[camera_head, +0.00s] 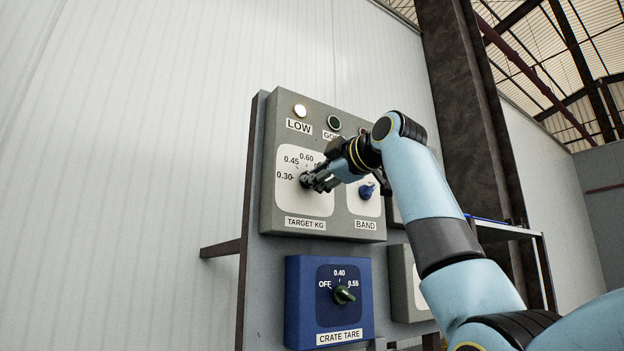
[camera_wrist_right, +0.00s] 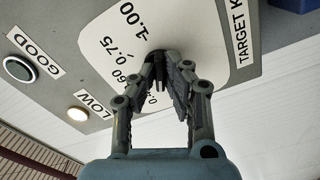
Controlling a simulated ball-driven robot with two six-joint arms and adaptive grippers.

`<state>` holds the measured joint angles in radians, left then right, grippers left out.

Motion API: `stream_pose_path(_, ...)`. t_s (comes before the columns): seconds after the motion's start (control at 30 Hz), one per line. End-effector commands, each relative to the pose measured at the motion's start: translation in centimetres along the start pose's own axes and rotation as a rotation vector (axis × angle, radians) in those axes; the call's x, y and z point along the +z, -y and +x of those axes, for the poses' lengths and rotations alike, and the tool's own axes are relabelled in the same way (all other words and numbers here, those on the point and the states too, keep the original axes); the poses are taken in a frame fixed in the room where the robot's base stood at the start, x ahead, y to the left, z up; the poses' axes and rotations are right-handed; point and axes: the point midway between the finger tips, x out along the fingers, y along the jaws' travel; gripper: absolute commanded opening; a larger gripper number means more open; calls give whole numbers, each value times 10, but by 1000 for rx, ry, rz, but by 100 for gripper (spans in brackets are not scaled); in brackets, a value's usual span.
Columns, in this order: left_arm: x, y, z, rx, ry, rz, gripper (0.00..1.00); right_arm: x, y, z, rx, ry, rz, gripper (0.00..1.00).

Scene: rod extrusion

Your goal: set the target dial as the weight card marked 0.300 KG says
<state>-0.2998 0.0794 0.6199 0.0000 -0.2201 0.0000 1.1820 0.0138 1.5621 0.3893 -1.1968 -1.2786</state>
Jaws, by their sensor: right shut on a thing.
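The target dial (camera_head: 298,202) is a pale plate on a grey panel, labelled TARGET KG. Its marks 0.30, 0.45 and 0.60 show in the head view; 0.60, 0.75 and 1.00 show on the plate in the wrist view (camera_wrist_right: 205,36). My right gripper (camera_head: 308,181) is at the middle of this dial. In the right wrist view its fingers (camera_wrist_right: 160,62) are closed in around the dial's knob, which they mostly hide. The knob's pointer direction cannot be made out. The weight card is not in view, nor is my left gripper.
The LOW lamp (camera_head: 300,110) is lit; the GOOD lamp (camera_head: 334,122) is dark. A blue BAND knob (camera_head: 366,191) sits just right of my gripper. The white wall side at left is clear.

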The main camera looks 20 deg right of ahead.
Motion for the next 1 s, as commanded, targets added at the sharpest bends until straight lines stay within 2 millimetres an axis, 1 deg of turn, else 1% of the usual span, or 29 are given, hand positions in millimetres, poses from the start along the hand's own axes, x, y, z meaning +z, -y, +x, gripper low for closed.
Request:
stream_pose_path(0.1, 0, 0, 0, 0, 0, 0, 40, 0, 1, 0, -2, 0, -108, 0)
stream_pose_path(0.17, 0, 0, 0, 0, 0, 0, 40, 0, 1, 0, -2, 0, -146, 0)
stream_pose_path(0.4, 0, 0, 0, 0, 0, 0, 40, 0, 1, 0, -2, 0, -158, 0)
stream_pose_path(0.6, 0, 0, 0, 0, 0, 0, 40, 0, 1, 0, -2, 0, -317, 0)
stream_pose_path(0.87, 0, 0, 0, 0, 0, 0, 40, 0, 1, 0, -2, 0, -336, 0)
stream_pose_path(0.93, 0, 0, 0, 0, 0, 0, 40, 0, 1, 0, -2, 0, -389, 0)
stream_pose_path(0.97, 0, 0, 0, 0, 0, 0, 40, 0, 1, 0, -2, 0, -384, 14)
stream_pose_path(1.0, 0, 0, 0, 0, 0, 0, 40, 0, 1, 0, -2, 0, -382, 20)
